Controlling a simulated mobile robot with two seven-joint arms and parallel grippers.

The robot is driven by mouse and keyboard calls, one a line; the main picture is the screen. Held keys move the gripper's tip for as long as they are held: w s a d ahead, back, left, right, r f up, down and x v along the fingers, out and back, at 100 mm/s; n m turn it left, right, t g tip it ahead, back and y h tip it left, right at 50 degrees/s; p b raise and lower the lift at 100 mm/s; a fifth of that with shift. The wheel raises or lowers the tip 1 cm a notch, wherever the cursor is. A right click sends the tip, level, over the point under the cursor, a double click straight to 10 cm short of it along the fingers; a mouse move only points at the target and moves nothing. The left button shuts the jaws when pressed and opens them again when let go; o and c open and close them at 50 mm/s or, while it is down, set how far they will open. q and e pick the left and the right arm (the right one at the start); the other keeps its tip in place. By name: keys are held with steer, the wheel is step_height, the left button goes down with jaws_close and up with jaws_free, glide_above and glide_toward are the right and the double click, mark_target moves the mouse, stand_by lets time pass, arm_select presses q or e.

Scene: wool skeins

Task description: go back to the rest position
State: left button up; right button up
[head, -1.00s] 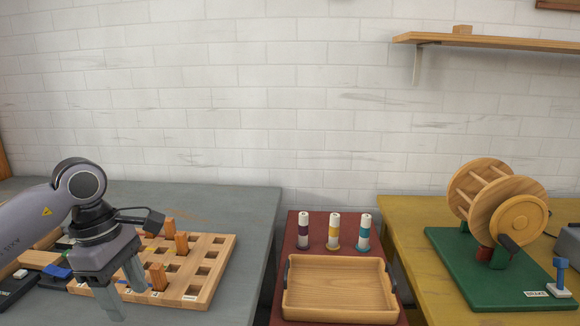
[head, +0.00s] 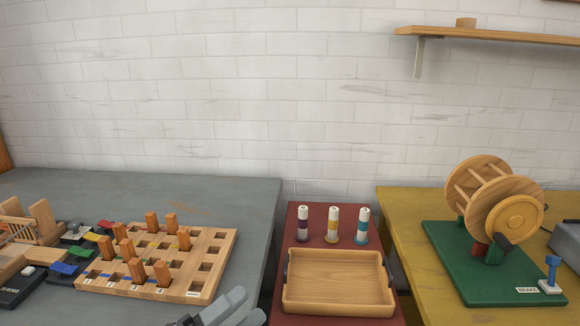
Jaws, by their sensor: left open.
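My left gripper (head: 246,306) shows only in part at the bottom edge of the head view, in front of the gap between the grey table and the red stand. Its two grey fingers are apart, with nothing seen between them. The rest of that arm is out of view. My right gripper is not in view.
The grey table (head: 130,190) holds a wooden pegboard (head: 225,236) with several orange pegs. The red stand (head: 345,208) holds a wooden tray (head: 340,308) and three spools. A wooden reel (head: 515,215) stands on a green base (head: 450,240) on the yellow table (head: 400,215).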

arm_select(q)
steer(key=s+a+f+n+t+y+p, duration=0.1)
steer(key=s+a+f+n+y, duration=0.1)
steer(key=a+f+n+y, duration=0.55)
steer(key=s+a+f+n+t+y+p, duration=0.15)
steer(key=f+n+y, duration=0.4)
steer(key=n, duration=0.55)
steer(key=s+a+f+n+g+y, duration=0.2)
steer(key=s+f+n+g, duration=0.3)
steer(key=s+f, duration=0.5)
steer(key=shift+s+a+f+n+y, duration=0.2)
steer(key=shift+s+a+n+y, duration=0.15)
steer(key=shift+a+n, duration=0.4)
steer(key=shift+a, duration=0.1)
